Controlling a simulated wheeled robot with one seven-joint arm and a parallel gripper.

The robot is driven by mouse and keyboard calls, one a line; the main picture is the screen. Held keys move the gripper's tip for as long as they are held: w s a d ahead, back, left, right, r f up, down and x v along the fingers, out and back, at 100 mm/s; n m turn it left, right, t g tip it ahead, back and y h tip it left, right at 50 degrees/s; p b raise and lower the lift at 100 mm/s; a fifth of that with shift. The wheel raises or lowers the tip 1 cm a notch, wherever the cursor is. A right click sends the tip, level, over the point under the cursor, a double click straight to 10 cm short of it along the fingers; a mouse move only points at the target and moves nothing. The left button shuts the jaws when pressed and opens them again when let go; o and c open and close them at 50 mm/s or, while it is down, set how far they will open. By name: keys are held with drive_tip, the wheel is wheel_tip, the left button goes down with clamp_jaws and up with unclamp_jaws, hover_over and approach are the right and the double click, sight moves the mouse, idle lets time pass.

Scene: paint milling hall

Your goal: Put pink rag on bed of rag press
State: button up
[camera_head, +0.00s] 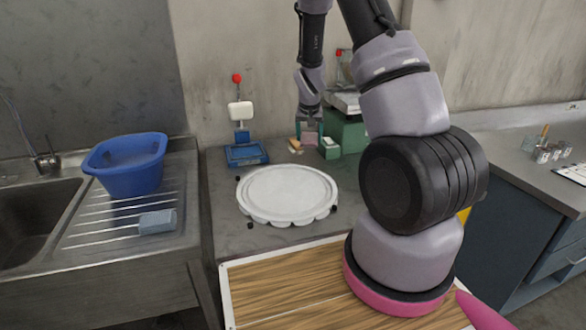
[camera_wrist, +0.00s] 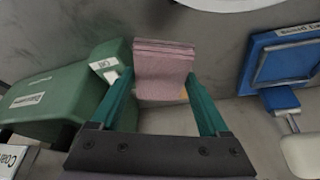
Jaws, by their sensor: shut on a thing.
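The pink rag (camera_wrist: 164,72), a folded layered pad, sits between the two teal fingers of my gripper (camera_wrist: 160,82) in the wrist view. In the head view the rag (camera_head: 309,139) shows small below my gripper (camera_head: 309,130), at the back of the bench. My gripper is shut on it. A blue device with a flat blue bed (camera_head: 245,154), a white block above and a red knob stands to its left and looks like the rag press. Its bed (camera_wrist: 285,62) is at the right in the wrist view, empty and apart from the rag; its label is upside down.
A green labelled machine (camera_wrist: 62,98) stands close beside my gripper on the other side. A small yellowish block (camera_head: 294,145) lies near the rag. A round white scalloped plate (camera_head: 287,194) fills the bench middle. A blue tub (camera_head: 126,165) and grey block (camera_head: 157,221) are on the sink drainer.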

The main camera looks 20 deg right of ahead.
sight(309, 160)
wheel_tip(309, 160, down, 7)
drive_tip(key=shift+f, duration=0.15)
drive_tip(key=shift+f, duration=0.15)
drive_tip(key=o, duration=1.3)
